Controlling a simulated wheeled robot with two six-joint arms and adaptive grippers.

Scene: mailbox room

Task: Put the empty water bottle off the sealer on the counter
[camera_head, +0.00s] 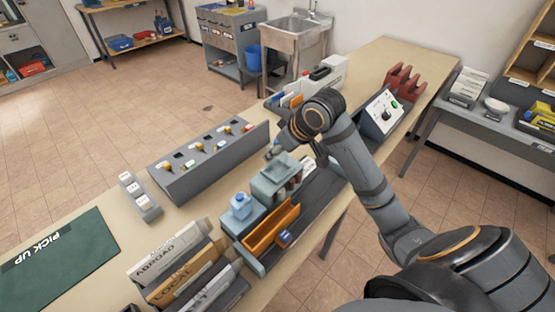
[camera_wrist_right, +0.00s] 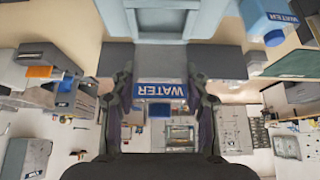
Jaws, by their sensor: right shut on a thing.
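My right gripper (camera_head: 292,150) reaches over the counter (camera_head: 110,205) from the right. In the right wrist view its fingers are closed on both sides of a water bottle (camera_wrist_right: 160,90) with a blue WATER label. The head view barely shows this bottle, as the wrist and fingers cover it. A grey box with a dial and a green button (camera_head: 383,113), possibly the sealer, stands right of my forearm. My left gripper is out of view.
A grey-blue holder (camera_head: 276,180) and an orange bin (camera_head: 270,232) sit close to the gripper.

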